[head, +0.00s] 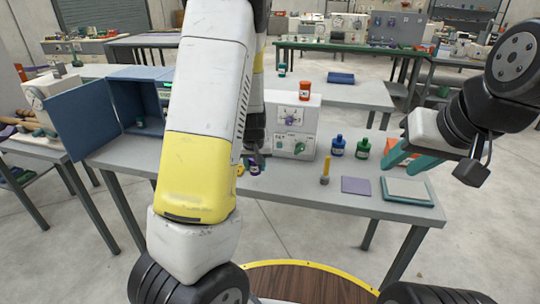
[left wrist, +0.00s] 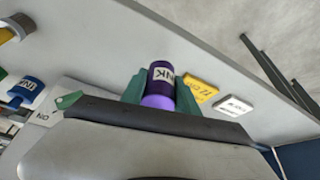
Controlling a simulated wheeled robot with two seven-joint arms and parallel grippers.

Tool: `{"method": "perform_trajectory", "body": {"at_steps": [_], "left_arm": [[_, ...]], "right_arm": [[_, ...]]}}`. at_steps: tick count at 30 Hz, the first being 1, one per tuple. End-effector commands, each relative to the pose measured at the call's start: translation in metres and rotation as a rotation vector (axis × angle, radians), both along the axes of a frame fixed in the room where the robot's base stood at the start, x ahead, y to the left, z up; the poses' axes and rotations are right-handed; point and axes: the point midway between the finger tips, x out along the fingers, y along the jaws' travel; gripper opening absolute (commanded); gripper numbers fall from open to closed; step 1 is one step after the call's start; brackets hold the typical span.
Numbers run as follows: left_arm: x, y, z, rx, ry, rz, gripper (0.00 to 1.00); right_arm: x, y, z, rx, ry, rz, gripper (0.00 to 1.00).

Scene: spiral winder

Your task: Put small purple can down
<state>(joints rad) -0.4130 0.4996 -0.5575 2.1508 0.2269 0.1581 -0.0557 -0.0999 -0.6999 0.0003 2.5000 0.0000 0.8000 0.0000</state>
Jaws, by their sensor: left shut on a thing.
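The small purple can (left wrist: 160,77) has a white label and a dark top in the left wrist view. My left gripper (left wrist: 161,96) is shut on it, with one green finger on each side. In the head view the can (head: 255,168) shows low beside my left arm, over the grey table (head: 300,196); the arm hides most of that gripper. I cannot tell whether the can touches the tabletop. My right gripper (head: 408,158) is open and empty above the right end of the table.
A white machine (head: 293,128) with an orange can (head: 304,90) on top stands behind. Blue (head: 338,146) and green (head: 362,148) bottles, a yellow-topped tool (head: 325,171), a purple pad (head: 356,185) and a tray (head: 409,202) lie rightward. An open blue box (head: 97,112) stands left.

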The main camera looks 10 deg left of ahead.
Motion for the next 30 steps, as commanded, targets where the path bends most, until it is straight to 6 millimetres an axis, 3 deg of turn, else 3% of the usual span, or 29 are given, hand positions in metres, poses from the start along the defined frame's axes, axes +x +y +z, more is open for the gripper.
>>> {"method": "perform_trajectory", "body": {"at_steps": [3, 9, 14, 21, 30], "left_arm": [[0.032, 0.001, -0.004, 0.002, 0.0, 0.0, 0.0], [0.064, 0.002, -0.006, 0.0, -0.001, 0.0, 0.0], [0.068, 0.002, -0.011, 0.0, 0.002, 0.0, 0.0], [0.067, 0.002, -0.041, 0.0, 0.002, 0.001, 0.0], [0.068, 0.002, -0.043, 0.0, 0.0, 0.0, 0.0]], "right_arm": [[0.0, 0.0, 0.0, 0.0, 0.0, 0.0, 0.36], [0.0, 0.0, 0.0, 0.0, 0.0, 0.0, 0.36], [0.0, 0.0, 0.0, 0.0, 0.0, 0.0, 0.36], [0.0, 0.0, 0.0, 0.0, 0.0, 0.0, 0.36], [0.0, 0.0, 0.0, 0.0, 0.0, 0.0, 0.36]]}}
